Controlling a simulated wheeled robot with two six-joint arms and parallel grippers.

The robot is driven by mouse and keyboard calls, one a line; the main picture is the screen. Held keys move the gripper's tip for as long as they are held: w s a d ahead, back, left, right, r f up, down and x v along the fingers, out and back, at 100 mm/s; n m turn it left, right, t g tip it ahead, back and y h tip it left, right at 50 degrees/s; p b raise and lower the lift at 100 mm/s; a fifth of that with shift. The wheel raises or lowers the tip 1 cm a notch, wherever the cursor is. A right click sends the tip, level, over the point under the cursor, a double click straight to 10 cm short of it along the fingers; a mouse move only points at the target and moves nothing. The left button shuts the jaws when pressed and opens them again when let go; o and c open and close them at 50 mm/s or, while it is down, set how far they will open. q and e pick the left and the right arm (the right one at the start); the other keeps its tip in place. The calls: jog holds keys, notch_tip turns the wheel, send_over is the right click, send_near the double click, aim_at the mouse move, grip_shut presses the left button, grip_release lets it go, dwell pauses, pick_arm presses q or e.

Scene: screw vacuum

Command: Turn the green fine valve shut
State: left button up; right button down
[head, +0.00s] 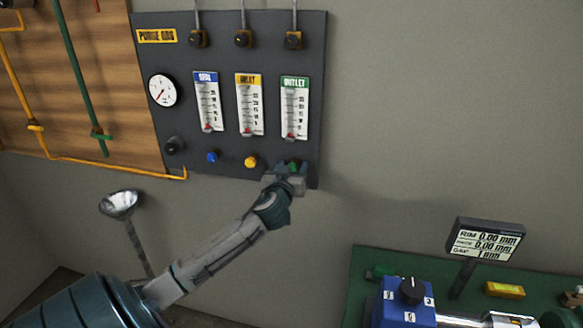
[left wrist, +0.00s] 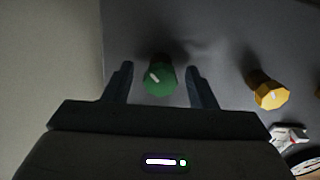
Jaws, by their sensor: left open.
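The green fine valve (head: 294,165) is a small faceted knob at the lower right of the dark panel (head: 225,60), under the green-labelled OUTLET gauge (head: 295,108). In the left wrist view the green knob (left wrist: 160,78) stands between my two fingertips, with a gap on each side. A pale mark shows on its face. My left gripper (head: 284,176) is at the panel and partly hides the knob in the head view. In the left wrist view the gripper (left wrist: 160,82) is open, one finger on each side of the knob. My right gripper is in neither view.
A yellow knob (head: 251,161) and a blue knob (head: 213,156) sit to the left along the panel's lower edge. The yellow knob also shows in the left wrist view (left wrist: 270,92). A green bench (head: 357,275) with a display (head: 485,240) stands at lower right. The wall right of the panel is bare.

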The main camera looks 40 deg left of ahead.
pick_arm(q)
jog(key=c, duration=1)
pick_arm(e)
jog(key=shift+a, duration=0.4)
